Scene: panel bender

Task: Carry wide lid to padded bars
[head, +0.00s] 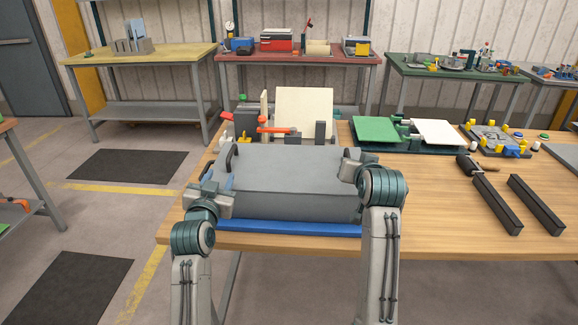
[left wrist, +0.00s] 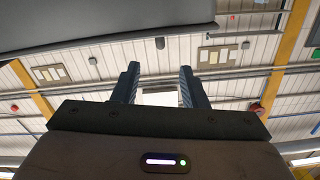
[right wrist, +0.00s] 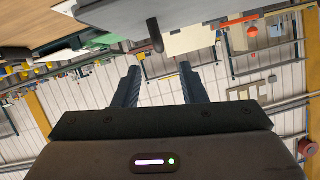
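The wide lid (head: 295,170) is a grey, box-like sheet piece with a dark handle (head: 231,156) at its left end. It lies over a blue base (head: 290,228) near the table's front edge. My left gripper (head: 226,184) is beside the lid's left end, its fingers apart and empty in the left wrist view (left wrist: 158,85). Two dark padded bars (head: 496,203) lie parallel at the right.
Behind the lid stand an upright cream panel (head: 304,112) and red-orange clamps (head: 277,130). A green fixture (head: 377,130) with a white plate (head: 436,132) stands right of them. A dark tool (head: 468,165) lies near the bars' far ends. The wood between lid and bars is clear.

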